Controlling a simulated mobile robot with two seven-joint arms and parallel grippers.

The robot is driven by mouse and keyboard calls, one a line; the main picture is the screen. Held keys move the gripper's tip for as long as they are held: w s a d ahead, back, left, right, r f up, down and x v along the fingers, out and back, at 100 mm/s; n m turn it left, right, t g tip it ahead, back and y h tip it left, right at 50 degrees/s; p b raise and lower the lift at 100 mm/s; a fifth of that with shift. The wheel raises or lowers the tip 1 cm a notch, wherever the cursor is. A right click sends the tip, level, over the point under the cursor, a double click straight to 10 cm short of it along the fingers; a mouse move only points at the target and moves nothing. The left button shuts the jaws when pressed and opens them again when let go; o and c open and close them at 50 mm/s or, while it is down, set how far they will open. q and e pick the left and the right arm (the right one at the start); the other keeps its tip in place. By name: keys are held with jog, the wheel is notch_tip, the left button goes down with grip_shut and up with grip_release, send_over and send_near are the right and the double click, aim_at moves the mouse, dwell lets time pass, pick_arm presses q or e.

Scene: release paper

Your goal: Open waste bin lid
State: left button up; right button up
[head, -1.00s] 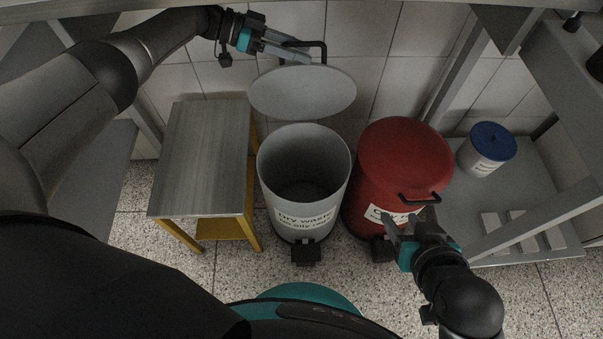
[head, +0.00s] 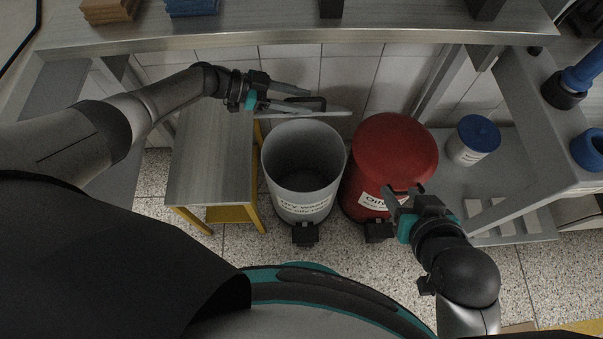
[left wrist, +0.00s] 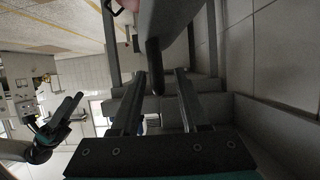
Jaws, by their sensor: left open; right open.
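The grey dry waste bin (head: 303,163) stands open, its dark inside showing. Its lid (head: 325,112) is raised at the back rim and seen nearly edge-on. My open left gripper (head: 302,97) is at the lid's dark handle (head: 317,101). In the left wrist view the handle (left wrist: 155,66) shows between the spread fingers (left wrist: 155,88), near their tips; contact is unclear. The red oily waste bin (head: 393,150) stands to the right with its lid shut.
A small metal table (head: 212,160) with yellow legs stands left of the grey bin. A white tub with a blue lid (head: 473,140) sits on a low shelf at the right. A workbench (head: 270,34) runs across above the bins. Speckled floor is clear in front.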

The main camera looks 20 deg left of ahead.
pick_arm(q)
jog(key=s+d+f+m+t+b, duration=0.2)
jog(key=s+f+b, duration=0.1)
jog(key=s+f, duration=0.3)
jog(key=s+d+f+m+t+b, duration=0.1)
jog(key=s+d+f+m+b, duration=0.1)
jog(key=s+f, duration=0.4)
jog(key=shift+s+f+m+t+y+b, duration=0.35)
jog(key=shift+f+m+b, duration=0.5)
jog(key=shift+f, duration=0.75)
jog(key=p+v, duration=0.3)
jog(key=v, duration=1.4)
jog(key=shift+s+f, duration=0.2)
jog(key=shift+s, duration=0.1)
jog(key=shift+a, duration=0.1)
dwell(0.4)
